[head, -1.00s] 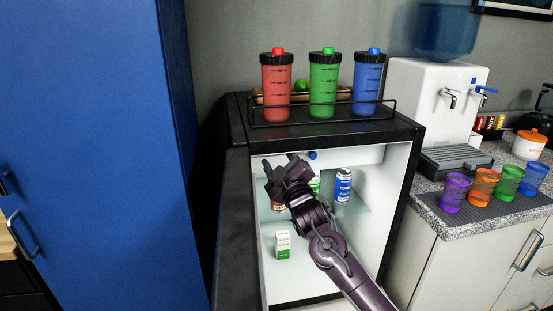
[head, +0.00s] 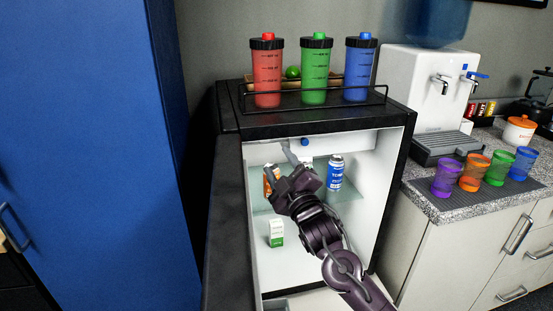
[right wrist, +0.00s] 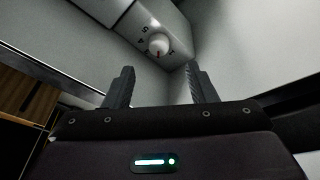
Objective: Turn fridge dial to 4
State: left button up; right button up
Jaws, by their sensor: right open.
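The open mini fridge (head: 412,185) shows its white interior in the head view. In the right wrist view, a white round dial (right wrist: 158,44) with a small red mark sits on a pale housing (right wrist: 145,22) inside it. Dark numerals ring the dial; a 5 and a 4 seem to be at its left. The red mark points toward the picture's bottom, away from them. My right gripper (head: 281,164) reaches into the fridge's upper part. Its open, empty fingers (right wrist: 160,70) point at the dial, which shows beyond and between the tips, apart from them. My left gripper is out of view.
A blue-labelled can (head: 335,174) stands on the glass shelf, right of my gripper. A small green-and-white carton (head: 276,234) stands lower. Red, green and blue bottles (head: 314,75) stand on top. The blue cabinet (head: 95,150) is at left, the counter with cups (head: 447,178) at right.

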aim_at(266, 142)
jog(key=w+a+r+n+h, duration=0.1)
jog(key=w+n, duration=0.1)
jog(key=n, duration=0.5)
jog(key=w+a+r+n+g+h, duration=0.1)
jog(key=w+n+h, duration=0.1)
jog(key=n, duration=0.6)
jog(key=w+a+n+h, duration=0.1)
jog(key=w+n, duration=0.2)
jog(key=n, duration=0.5)
jog(key=shift+a+r+g+p, duration=0.1)
jog(key=shift+r+g+p, duration=0.2)
jog(key=shift+r+p, duration=0.1)
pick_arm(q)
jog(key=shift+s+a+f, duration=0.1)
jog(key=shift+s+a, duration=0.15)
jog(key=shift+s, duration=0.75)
pick_arm(e)
jog(key=shift+w, duration=0.1)
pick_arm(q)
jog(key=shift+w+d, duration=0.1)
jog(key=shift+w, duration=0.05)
pick_arm(e)
jog(key=shift+c, duration=0.2)
